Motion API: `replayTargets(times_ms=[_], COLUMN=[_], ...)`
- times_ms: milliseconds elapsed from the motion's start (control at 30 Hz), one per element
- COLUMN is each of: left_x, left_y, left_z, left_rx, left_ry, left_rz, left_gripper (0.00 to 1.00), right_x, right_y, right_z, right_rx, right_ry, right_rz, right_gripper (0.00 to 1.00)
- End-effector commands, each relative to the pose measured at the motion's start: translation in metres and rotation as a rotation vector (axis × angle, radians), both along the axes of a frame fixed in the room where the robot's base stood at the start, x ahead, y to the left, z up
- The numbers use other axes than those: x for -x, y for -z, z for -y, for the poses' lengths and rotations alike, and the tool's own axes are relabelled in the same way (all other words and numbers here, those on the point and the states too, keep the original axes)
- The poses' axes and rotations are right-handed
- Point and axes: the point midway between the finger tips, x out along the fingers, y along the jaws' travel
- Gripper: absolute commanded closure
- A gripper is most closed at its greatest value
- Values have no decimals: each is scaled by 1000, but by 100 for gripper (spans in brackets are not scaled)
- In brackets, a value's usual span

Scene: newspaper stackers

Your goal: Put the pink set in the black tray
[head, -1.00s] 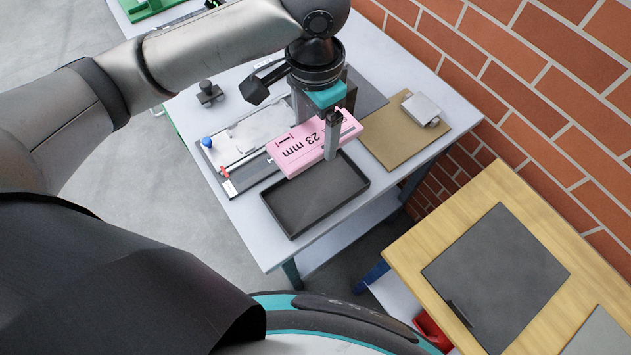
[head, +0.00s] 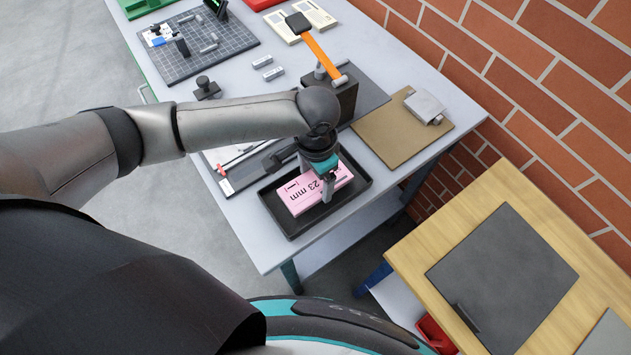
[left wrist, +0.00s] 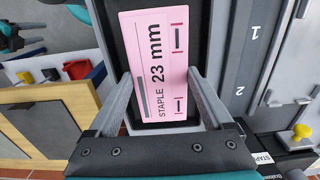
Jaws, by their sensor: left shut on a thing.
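The pink set (head: 303,197), marked "23 mm", is flat within the rim of the black tray (head: 290,233) on the white table. My left gripper (head: 320,182) reaches down from above and is shut on the pink set across its width. In the left wrist view the pink set (left wrist: 158,60) is between my two fingers, with the dark tray (left wrist: 203,35) around it. I cannot tell whether its underside touches the tray floor.
A brown board (head: 385,140) with a metal piece lies to the right. A wooden table (head: 410,255) with a dark panel stands at the lower right, near the brick wall.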

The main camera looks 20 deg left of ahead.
Motion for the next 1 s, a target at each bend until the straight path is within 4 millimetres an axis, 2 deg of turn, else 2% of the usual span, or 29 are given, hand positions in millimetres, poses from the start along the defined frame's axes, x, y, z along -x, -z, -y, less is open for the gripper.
replayTargets(times_ms=[33,133,533,567,700,1000], left_x=[0,1,0,0,0,0], left_y=[9,18,22,21,21,16], left_z=[0,0,0,0,0,0], left_rx=[0,-1,1,0,0,1], left_ry=[0,1,0,1,1,1], left_rz=[-1,-1,-1,0,0,1], left_gripper=[78,78,78,12,0,0], right_x=[0,0,-1,-1,-1,-1], right_y=[3,4,4,4,4,3], right_z=[0,0,0,0,0,0], right_rx=[1,1,0,0,0,0], right_ry=[0,0,0,-1,-1,-2], right_rz=[1,1,1,1,1,1], right_gripper=[50,50,50,50,50,50])
